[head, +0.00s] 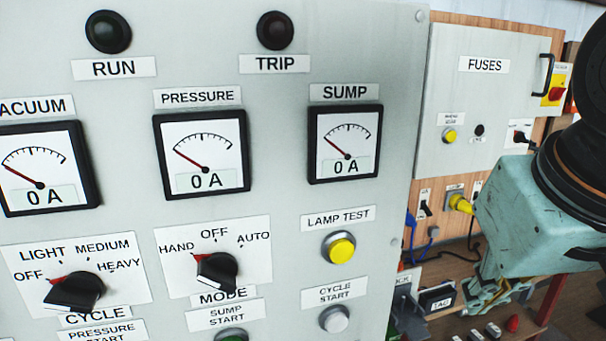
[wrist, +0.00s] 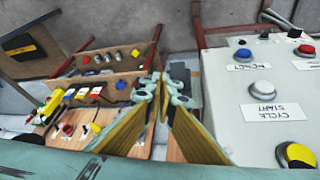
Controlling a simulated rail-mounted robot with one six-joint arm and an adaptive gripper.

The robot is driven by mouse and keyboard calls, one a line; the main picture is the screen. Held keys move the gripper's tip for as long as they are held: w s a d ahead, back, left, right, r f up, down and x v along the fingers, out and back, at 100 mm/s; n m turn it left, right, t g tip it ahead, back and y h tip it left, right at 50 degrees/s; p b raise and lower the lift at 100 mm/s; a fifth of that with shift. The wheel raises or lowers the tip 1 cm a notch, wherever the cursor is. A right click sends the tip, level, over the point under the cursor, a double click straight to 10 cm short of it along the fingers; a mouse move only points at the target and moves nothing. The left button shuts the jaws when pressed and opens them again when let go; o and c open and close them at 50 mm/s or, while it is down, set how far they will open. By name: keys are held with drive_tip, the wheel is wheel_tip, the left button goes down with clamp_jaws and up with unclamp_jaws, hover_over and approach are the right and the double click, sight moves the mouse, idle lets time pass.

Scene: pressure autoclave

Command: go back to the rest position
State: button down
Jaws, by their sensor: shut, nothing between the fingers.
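My gripper (head: 487,296) hangs at the lower right of the head view, at the end of my teal arm, to the right of the grey control panel (head: 270,65). In the wrist view my gripper (wrist: 163,92) shows two fingers with yellowish plates coming together at the middle. It is shut and empty, and I see it touching nothing. The panel also shows upside down at the right of the wrist view (wrist: 240,85), with its white cycle start button (wrist: 262,89) and yellow lamp test button (wrist: 297,155).
The fuses box (head: 480,90) is on a wooden board behind my arm. A shelf (head: 545,310) below it holds small loose parts. In the wrist view a wooden rack (wrist: 110,70) and several coloured connectors lie left of my fingers. The panel's right edge is close to my gripper.

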drive_tip(key=s+a+f+g, duration=0.1)
drive_tip(key=s+a, duration=0.2)
drive_tip(key=s, duration=0.6)
drive_tip(key=shift+a+f+y, duration=0.15)
drive_tip(key=shift+y, duration=0.25)
drive_tip(key=c, duration=3.3)
unclamp_jaws()
drive_tip(key=shift+c, duration=0.2)
